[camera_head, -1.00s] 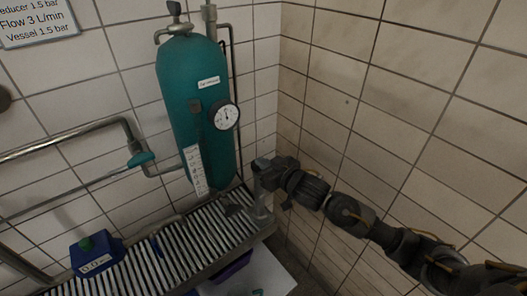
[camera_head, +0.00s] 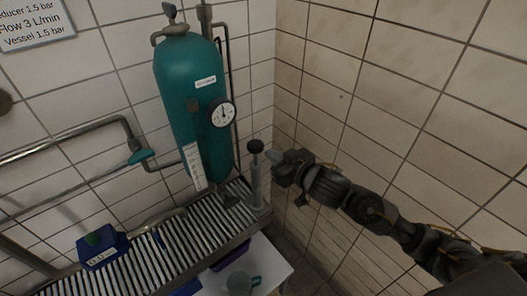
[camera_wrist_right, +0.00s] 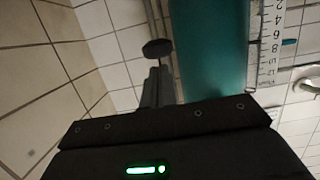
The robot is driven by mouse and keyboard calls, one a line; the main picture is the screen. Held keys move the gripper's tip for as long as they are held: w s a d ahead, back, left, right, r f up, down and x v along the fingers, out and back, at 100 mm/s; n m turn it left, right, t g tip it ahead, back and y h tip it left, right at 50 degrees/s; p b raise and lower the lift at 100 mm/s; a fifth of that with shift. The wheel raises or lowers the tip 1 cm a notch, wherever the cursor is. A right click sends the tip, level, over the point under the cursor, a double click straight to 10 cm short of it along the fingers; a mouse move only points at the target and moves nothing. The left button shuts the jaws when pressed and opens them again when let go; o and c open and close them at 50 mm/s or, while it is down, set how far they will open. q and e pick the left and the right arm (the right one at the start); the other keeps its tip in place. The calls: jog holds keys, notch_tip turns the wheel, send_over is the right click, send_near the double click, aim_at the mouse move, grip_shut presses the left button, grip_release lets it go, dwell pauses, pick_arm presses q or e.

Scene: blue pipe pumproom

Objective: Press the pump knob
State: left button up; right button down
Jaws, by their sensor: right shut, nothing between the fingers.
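The pump is a slim grey cylinder (camera_head: 259,190) standing upright at the right end of the slatted rack. Its round black knob (camera_head: 255,146) sits on top of a thin rod. My right gripper (camera_head: 277,160) is shut and empty, just right of the knob and apart from it in the head view. In the right wrist view the dark knob (camera_wrist_right: 157,48) shows beyond the shut fingers (camera_wrist_right: 157,82). Exact depth between fingers and knob is hard to tell. My left gripper is not in view.
A teal vessel (camera_head: 190,95) with a round gauge (camera_head: 222,113) stands left of the pump. A blue box (camera_head: 101,246) sits on the slatted rack (camera_head: 178,244). A mug (camera_head: 240,283) stands on a white surface below. Tiled walls meet behind the pump.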

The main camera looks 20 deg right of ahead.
jog(key=shift+v, duration=1.8)
